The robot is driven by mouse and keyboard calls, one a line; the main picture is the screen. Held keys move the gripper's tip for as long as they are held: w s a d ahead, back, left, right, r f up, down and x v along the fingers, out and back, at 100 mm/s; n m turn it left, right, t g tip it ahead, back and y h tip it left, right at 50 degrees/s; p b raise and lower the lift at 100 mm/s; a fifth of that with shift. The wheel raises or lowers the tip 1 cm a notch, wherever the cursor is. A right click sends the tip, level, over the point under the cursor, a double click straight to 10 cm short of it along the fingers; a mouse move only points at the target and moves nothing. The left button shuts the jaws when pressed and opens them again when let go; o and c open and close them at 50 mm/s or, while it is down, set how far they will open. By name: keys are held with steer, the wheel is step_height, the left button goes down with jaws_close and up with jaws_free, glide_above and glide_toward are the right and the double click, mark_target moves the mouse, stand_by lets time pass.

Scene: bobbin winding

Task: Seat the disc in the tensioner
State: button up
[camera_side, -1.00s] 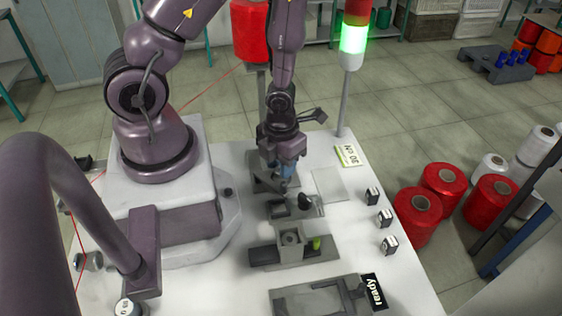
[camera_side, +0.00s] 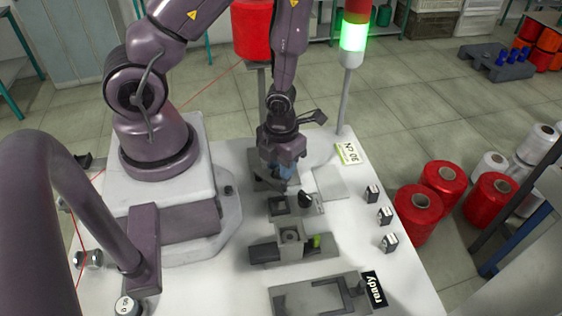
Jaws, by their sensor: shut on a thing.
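My gripper (camera_side: 287,184) points down low over the far part of the white work table, just behind a small dark square holder (camera_side: 278,206). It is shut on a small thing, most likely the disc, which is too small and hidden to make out. A small fixture with a black knob (camera_side: 305,200) stands right of the holder. Nearer the camera is a grey block with a round opening on top (camera_side: 291,236), with a green piece (camera_side: 316,241) beside it. I cannot tell for certain which fixture is the tensioner.
Several small labelled blocks (camera_side: 385,216) line the right side. A lamp post with a green light (camera_side: 353,38) stands behind. A flat pale plate (camera_side: 330,182) lies right of my gripper.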

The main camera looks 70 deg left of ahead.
steer(key=o, duration=0.8)
steer(key=shift+r, duration=3.55)
